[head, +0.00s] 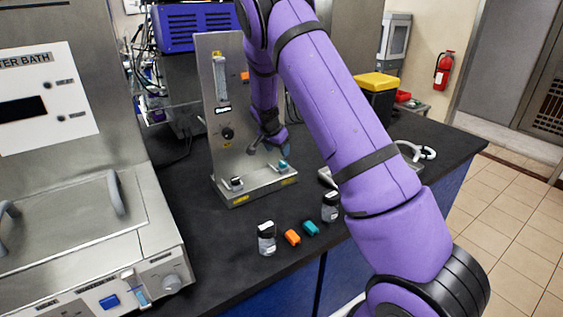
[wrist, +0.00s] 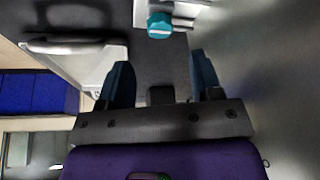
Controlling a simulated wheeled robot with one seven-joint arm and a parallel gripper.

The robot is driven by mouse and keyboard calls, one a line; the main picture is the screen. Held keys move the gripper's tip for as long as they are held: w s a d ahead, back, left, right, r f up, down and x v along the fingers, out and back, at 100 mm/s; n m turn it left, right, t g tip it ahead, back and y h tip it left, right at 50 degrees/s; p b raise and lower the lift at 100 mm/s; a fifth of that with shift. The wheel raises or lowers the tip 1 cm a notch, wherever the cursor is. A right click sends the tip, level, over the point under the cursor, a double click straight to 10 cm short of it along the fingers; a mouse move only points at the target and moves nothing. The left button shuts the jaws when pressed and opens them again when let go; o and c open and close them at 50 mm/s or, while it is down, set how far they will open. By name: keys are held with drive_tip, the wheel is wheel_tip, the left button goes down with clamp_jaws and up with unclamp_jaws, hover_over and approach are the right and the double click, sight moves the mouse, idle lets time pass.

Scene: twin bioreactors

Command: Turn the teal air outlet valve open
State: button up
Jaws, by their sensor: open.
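The teal valve (head: 283,165) sits on the right part of the foot of an upright metal panel (head: 222,130) on the dark bench. In the wrist view the teal valve knob (wrist: 160,26) shows ahead of the fingers, near the top edge, with metal fittings beside it. I cannot tell its exact handle angle. My gripper (head: 268,149) is just above and behind the valve in the head view. In the wrist view my gripper (wrist: 162,78) is open and empty, its two dark blue fingers apart, with the knob beyond the gap and not between them.
A dark valve (head: 236,183) sits on the left of the same foot, and a black knob (head: 227,132) on the panel. Bottles (head: 267,238) and small orange (head: 292,237) and teal (head: 310,228) pieces lie in front. A water bath (head: 80,225) stands left.

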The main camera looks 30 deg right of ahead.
sight(283, 162)
drive_tip(key=x, duration=0.7)
drive_tip(key=shift+f, duration=0.15)
drive_tip(key=c, duration=0.9)
